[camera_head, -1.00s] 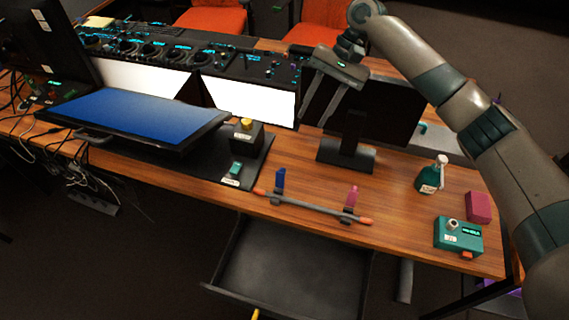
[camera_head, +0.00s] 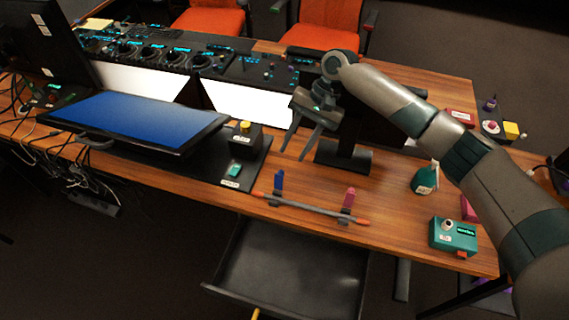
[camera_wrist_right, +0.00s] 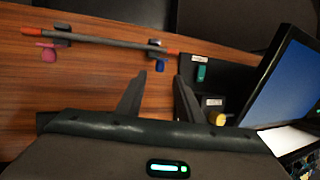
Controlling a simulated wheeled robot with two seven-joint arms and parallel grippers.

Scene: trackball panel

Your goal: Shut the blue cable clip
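The blue cable clip (camera_head: 279,181) is near the front edge of the wooden desk, its blue flap standing upright, at the left part of a grey cable (camera_head: 312,208) with orange ends. In the right wrist view the blue clip (camera_wrist_right: 160,65) lies just beyond the fingertips, between their lines. My right gripper (camera_head: 293,155) is open and empty, fingers pointing down, above and behind the blue clip and apart from it. A pink clip (camera_head: 348,198) also stands upright toward the cable's right end. My left gripper is not in view.
A black box with a yellow knob (camera_head: 245,136) and a teal switch (camera_head: 235,171) are left of the clip. A monitor stand (camera_head: 343,157) is behind. A green bottle (camera_head: 425,178) and teal box (camera_head: 453,237) are right. An open drawer (camera_head: 290,270) hangs below.

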